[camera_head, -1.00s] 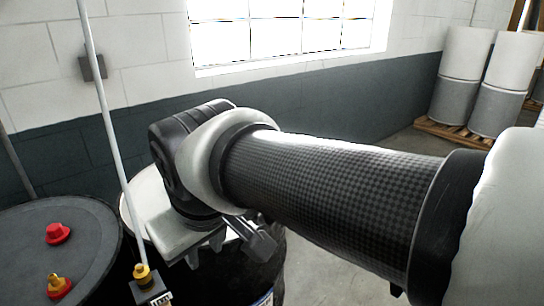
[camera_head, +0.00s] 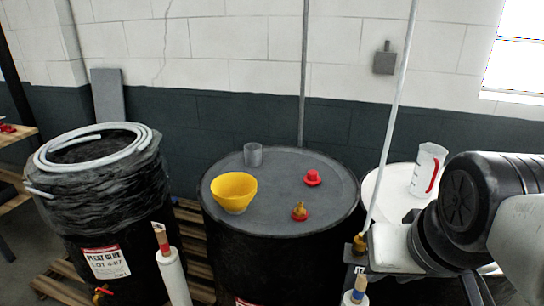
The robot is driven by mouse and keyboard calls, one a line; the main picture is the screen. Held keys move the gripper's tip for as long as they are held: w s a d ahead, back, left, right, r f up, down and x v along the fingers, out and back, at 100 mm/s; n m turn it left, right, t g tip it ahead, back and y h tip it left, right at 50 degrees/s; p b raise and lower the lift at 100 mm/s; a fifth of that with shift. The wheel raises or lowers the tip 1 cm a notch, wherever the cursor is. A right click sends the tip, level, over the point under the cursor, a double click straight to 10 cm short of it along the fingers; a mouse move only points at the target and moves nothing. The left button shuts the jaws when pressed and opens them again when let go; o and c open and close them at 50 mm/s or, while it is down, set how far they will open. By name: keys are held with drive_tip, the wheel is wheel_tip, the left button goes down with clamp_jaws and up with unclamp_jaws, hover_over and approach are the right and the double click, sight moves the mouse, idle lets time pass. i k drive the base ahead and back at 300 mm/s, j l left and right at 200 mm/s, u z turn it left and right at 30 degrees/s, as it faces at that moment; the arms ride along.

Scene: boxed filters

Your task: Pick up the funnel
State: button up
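The yellow funnel (camera_head: 233,191) sits wide end up on the left part of the grey lid of the middle black drum (camera_head: 290,173). My arm is at the right edge of the head view, over the right-hand drum and well to the right of the funnel. My gripper is low in that corner, mostly hidden behind my wrist and cut off by the frame. Its fingers cannot be made out well enough to tell open from shut. The funnel is apart from my arm.
On the same lid stand a grey cup (camera_head: 253,155), a red cap (camera_head: 313,178) and a brass fitting (camera_head: 299,211). A thin pale pole (camera_head: 391,120) rises between the drums. A measuring jug (camera_head: 427,170) stands on the right drum. A hose coil (camera_head: 97,146) tops the left drum.

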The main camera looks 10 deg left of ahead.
sight(235, 192)
drive_tip(key=k+j+u, duration=0.15)
drive_tip(key=u, duration=0.2)
drive_tip(key=k+j+u, duration=0.15)
drive_tip(key=u, duration=0.15)
drive_tip(key=j+z, duration=0.1)
drive_tip(key=z, duration=0.25)
drive_tip(key=j+z, duration=0.1)
drive_tip(key=z, duration=0.3)
drive_tip(key=j+z, duration=0.1)
drive_tip(key=z, duration=0.25)
drive_tip(key=j+z, duration=0.8)
drive_tip(key=j, duration=0.25)
drive_tip(key=k+j, duration=0.1)
drive_tip(key=j, duration=0.25)
drive_tip(key=k+j+z, duration=0.1)
drive_tip(key=j, duration=0.3)
drive_tip(key=k+j, duration=0.15)
drive_tip(key=j, duration=0.2)
drive_tip(key=k+j+z, duration=0.1)
drive_tip(key=j, duration=0.25)
